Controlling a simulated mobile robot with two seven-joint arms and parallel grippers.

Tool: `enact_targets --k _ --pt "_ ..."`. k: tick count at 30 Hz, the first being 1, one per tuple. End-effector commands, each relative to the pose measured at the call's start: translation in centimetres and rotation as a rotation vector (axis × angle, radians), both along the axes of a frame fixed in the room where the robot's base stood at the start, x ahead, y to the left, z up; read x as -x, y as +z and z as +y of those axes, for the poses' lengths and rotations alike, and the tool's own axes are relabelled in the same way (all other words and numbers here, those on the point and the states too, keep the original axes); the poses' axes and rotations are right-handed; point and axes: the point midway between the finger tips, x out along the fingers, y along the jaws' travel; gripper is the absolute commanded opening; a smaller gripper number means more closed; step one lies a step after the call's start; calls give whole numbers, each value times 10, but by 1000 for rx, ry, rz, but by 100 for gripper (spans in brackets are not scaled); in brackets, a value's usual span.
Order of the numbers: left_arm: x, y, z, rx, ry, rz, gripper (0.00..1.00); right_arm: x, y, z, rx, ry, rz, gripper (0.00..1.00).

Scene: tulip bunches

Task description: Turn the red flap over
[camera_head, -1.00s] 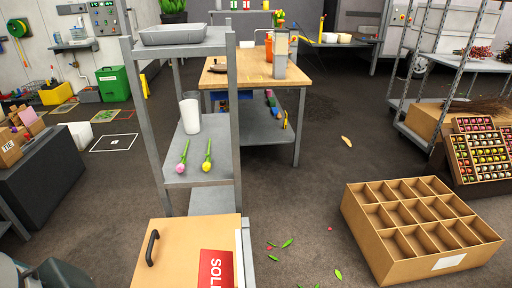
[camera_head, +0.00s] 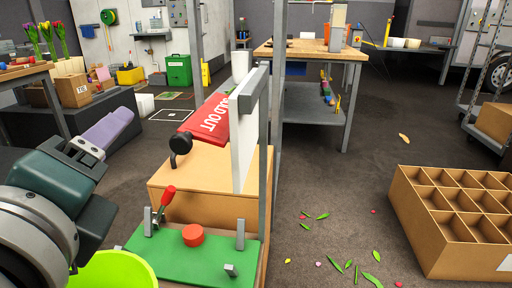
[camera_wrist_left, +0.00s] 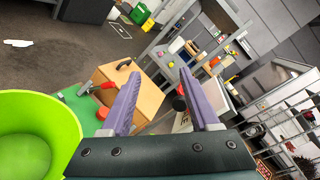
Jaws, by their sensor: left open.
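The flap is not clear to me in that view. My right gripper is not in view.
A green board (camera_head: 200,262) with a red-handled clamp (camera_head: 165,197) and red puck (camera_head: 193,235) is below the flap, before a cardboard-coloured box (camera_head: 205,185). A lime bucket (camera_head: 112,272) is near my left arm. A grey post (camera_head: 279,100) stands right. A divided box (camera_head: 440,240) lies right.

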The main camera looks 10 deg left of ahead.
Motion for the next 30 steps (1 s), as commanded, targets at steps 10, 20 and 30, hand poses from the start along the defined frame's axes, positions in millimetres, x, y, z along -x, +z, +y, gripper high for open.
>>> enact_targets --k 10,20,30 --pt "-6 -56 -46 -774 -158 -280 62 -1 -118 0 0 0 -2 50" --pt "-23 -46 -55 -887 -166 -328 62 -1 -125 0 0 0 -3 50" --pt "-80 -24 -56 -884 -165 -324 62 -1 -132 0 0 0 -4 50"
